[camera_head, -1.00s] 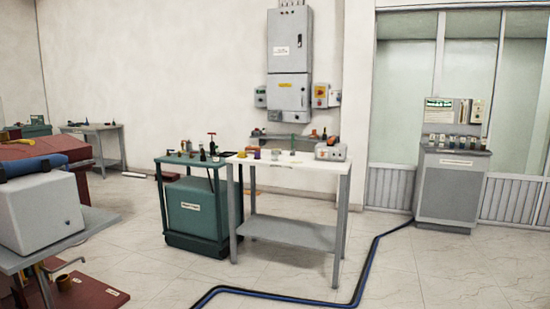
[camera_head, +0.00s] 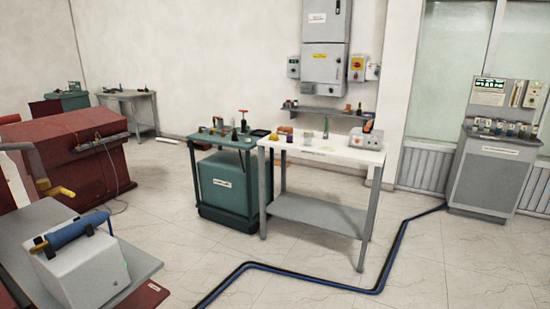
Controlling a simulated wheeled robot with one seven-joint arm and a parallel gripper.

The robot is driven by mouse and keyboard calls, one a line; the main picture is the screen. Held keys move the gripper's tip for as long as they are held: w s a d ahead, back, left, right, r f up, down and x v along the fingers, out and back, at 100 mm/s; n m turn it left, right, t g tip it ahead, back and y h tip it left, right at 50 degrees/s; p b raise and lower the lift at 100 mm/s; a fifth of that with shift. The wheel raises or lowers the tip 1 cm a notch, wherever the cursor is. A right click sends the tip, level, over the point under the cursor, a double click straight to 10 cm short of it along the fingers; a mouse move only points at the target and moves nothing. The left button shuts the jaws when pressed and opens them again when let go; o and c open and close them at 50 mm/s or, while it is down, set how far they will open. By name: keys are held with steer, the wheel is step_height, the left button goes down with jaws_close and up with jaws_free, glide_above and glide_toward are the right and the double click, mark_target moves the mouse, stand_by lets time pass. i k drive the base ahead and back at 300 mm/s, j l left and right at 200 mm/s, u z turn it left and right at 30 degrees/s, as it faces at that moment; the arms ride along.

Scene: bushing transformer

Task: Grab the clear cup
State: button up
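A small, pale, glassy cup (camera_head: 308,138), likely the clear cup, stands on the white-topped table (camera_head: 345,157) in the middle of the head view. It is too small and far off to make out well. A purple cup (camera_head: 289,137) stands to its left, and a thin green item (camera_head: 326,130) stands upright to its right. My gripper is not in view.
A green cabinet (camera_head: 222,183) with tools on top adjoins the table's left side. A blue-black cable (camera_head: 300,272) runs across the floor ahead of the table. A white box (camera_head: 80,268) on a grey bench is at near left. A grey console (camera_head: 485,165) stands at right.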

mark_target(307, 138)
steer(key=i+u, duration=0.2)
steer(key=i, duration=2.85)
steer(key=i+z, duration=0.15)
steer(key=i, duration=0.35)
steer(key=i+j+z, duration=0.15)
steer(key=i, duration=0.35)
steer(key=i+j+z, duration=0.15)
steer(key=i, duration=0.35)
steer(key=i+j+z, duration=0.2)
steer(key=i, duration=0.25)
steer(key=j, duration=0.1)
